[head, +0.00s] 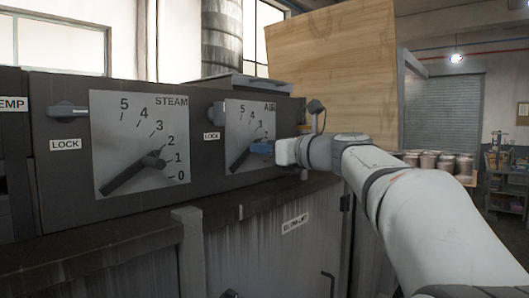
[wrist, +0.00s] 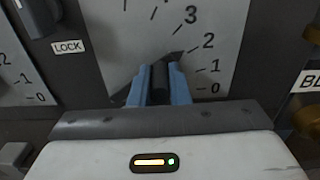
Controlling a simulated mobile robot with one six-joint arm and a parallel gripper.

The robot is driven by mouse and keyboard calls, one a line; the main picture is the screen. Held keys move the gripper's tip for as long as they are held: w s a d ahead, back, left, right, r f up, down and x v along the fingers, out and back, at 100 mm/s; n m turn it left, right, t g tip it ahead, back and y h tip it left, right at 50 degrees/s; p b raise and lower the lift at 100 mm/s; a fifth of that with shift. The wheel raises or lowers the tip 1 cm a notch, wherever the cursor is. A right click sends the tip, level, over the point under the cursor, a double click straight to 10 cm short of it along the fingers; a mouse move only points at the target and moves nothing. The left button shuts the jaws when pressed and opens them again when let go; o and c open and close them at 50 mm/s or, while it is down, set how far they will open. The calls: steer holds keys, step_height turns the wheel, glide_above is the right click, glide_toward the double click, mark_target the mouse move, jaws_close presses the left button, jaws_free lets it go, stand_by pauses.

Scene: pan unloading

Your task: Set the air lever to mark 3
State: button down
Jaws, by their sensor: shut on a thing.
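The air dial (head: 262,118) is a pale plate marked 0 to 5 on the dark machine front; it also fills the middle of the wrist view (wrist: 120,70). My gripper (head: 262,147) is at this dial. In the wrist view its blue fingers (wrist: 159,85) are shut on the dark air lever (wrist: 160,72), one finger on each side. The lever's dark pointed end (wrist: 176,56) seems to point close to mark 2, below mark 3. The hub is partly hidden by the fingers.
The steam dial (head: 120,120) with its own lever (head: 135,174) is to the left. A LOCK label (wrist: 68,47) and a small lock handle (wrist: 38,15) sit left of the air dial. A wooden board (head: 330,65) stands behind my arm. Brass-coloured fittings (wrist: 308,118) are at the right.

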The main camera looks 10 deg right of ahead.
steer(key=shift+s+a+r+n+b, duration=0.25)
steer(key=shift+a+r+n+b, duration=0.15)
steer(key=shift+n, duration=0.6)
steer(key=c, duration=1.4)
jaws_free()
steer(key=shift+r, duration=0.1)
steer(key=shift+o, duration=0.2)
steer(key=shift+s+d, duration=0.1)
steer(key=b+v, duration=0.2)
steer(key=v, duration=0.5)
steer(key=shift+s+d, duration=0.2)
steer(key=shift+s, duration=0.05)
